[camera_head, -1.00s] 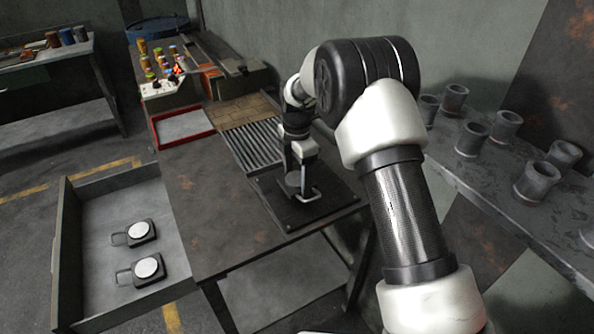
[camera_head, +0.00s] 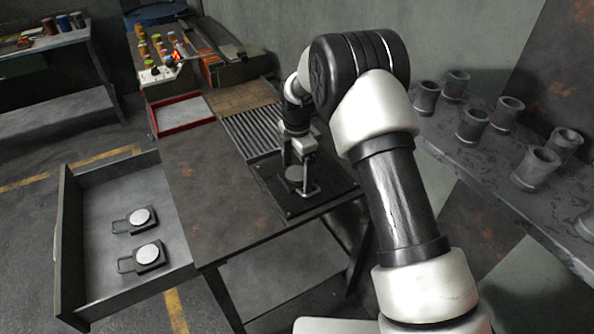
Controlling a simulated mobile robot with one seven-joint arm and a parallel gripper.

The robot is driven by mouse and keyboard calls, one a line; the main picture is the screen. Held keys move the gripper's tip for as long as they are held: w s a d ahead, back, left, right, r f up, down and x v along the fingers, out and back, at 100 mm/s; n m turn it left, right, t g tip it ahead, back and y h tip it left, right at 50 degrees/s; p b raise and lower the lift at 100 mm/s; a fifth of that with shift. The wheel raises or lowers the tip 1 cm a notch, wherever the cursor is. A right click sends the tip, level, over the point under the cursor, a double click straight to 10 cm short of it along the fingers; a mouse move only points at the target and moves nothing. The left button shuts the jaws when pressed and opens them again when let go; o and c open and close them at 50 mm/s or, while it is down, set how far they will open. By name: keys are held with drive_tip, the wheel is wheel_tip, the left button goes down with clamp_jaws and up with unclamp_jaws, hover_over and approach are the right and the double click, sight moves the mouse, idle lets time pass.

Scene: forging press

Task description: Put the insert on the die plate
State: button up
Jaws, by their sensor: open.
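The die plate (camera_head: 273,188) is a dark square plate near the right front edge of the workbench. My gripper (camera_head: 299,182) is low over it, with its jaws open. A grey round piece (camera_head: 293,173), apparently an insert, shows at the plate's middle between and beside the fingers. The fingers partly hide it, and I cannot tell whether they touch it. Two more inserts, dark blocks with pale round tops and loop handles, lie in the tray at left: one farther back (camera_head: 140,217) and one nearer (camera_head: 148,254).
The walled grey tray (camera_head: 98,190) adjoins the workbench (camera_head: 215,205). A roller strip (camera_head: 250,135) and a red-rimmed tray (camera_head: 184,112) lie behind the plate. Several grey cups (camera_head: 473,125) stand on the right shelf. The bench's left middle is clear.

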sight(297, 174)
wheel_tip(297, 174, up, 12)
idle(0.5)
drive_tip(key=shift+r, duration=0.1)
